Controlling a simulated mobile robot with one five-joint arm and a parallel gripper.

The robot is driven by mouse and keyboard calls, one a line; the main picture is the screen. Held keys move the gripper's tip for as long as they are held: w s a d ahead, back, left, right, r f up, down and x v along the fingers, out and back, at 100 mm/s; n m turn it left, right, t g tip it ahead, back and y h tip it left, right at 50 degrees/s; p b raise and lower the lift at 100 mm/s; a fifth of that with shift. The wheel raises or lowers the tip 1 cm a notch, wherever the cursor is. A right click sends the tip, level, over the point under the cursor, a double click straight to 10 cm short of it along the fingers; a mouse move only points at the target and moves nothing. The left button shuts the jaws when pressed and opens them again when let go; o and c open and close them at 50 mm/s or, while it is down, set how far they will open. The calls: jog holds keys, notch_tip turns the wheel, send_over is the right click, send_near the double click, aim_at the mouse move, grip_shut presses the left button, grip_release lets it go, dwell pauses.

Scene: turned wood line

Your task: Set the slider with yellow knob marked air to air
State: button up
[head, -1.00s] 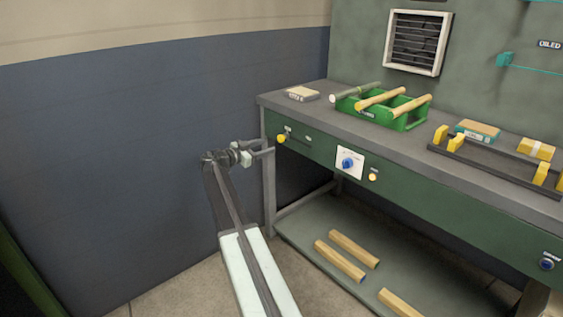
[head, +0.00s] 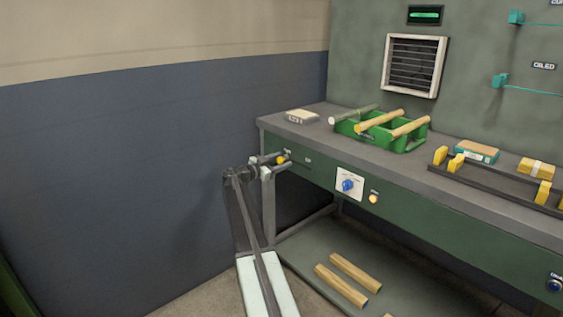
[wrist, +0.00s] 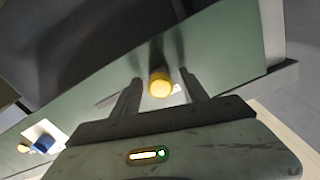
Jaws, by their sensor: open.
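The slider's yellow knob (head: 281,159) is on the green front panel of the bench, near its left end. In the wrist view the round yellow knob (wrist: 160,84) lies between the two fingers of my gripper (wrist: 161,86), with a gap on each side. In the head view my gripper (head: 273,164) is at the knob, its fingers pointing right toward the panel. It is open and holds nothing. The slider's markings are too small to read, and its slot is partly hidden.
A blue dial on a white plate (head: 348,184) and a small yellow button (head: 374,198) are to the right on the panel. A green crate (head: 386,138) with turned wood stands on the bench top (head: 330,150). Wood pieces lie on the lower shelf (head: 330,237).

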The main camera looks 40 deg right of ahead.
grip_shut()
jog(key=shift+a, duration=0.1)
dwell(1.2)
